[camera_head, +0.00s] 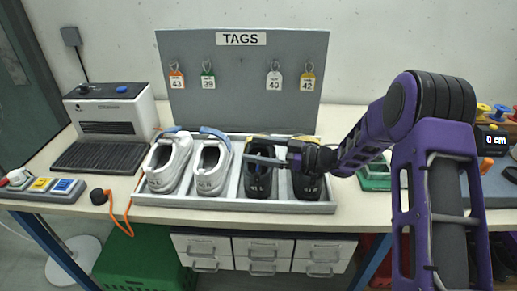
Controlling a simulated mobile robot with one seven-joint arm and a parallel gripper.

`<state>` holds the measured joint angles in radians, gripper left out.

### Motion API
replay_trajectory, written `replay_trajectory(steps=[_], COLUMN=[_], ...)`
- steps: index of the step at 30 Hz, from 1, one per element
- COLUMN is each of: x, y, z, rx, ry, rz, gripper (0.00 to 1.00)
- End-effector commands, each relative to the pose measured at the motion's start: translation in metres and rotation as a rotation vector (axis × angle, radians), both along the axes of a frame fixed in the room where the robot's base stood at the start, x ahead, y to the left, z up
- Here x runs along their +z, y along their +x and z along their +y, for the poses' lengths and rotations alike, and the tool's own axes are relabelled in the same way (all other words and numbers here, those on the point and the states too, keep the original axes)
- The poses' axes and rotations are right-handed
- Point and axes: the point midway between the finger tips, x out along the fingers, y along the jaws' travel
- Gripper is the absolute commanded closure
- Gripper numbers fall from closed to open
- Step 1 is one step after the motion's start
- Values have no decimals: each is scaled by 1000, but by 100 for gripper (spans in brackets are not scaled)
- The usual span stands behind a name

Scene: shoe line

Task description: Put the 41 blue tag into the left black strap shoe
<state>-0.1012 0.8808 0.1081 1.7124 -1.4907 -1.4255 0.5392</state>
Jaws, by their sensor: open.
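The left black shoe (258,184) stands in a grey tray (230,200), right of two white shoes. The right black shoe (307,187) is beside it. My gripper (247,149) is over the upper part of the left black shoe, its fingers pointing left and apart. The gripper and wrist hide the upper parts of both black shoes, so I cannot see their straps or what lies inside the left one. I cannot make out the blue 41 tag anywhere. No tag shows between the fingers.
The TAGS board (241,85) holds orange 43 (176,80), green 39 (208,80), white 40 (273,82) and yellow 42 (307,82) tags. White shoes (168,165) fill the tray's left half. A machine (112,115) stands left; my arm crosses the right side.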

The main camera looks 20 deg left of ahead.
Motion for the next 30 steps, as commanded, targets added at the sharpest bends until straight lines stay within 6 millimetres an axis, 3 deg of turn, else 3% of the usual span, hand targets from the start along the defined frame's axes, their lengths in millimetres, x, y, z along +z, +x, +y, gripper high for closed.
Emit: replay_trajectory(steps=[5, 18, 23, 30], x=[10, 87, 99, 100], y=[0, 0, 0, 0], z=[0, 0, 0, 0], rx=[0, 0, 0, 0], ry=[1, -1, 0, 0], rz=[-3, -3, -1, 0], gripper=[4, 4, 4, 4])
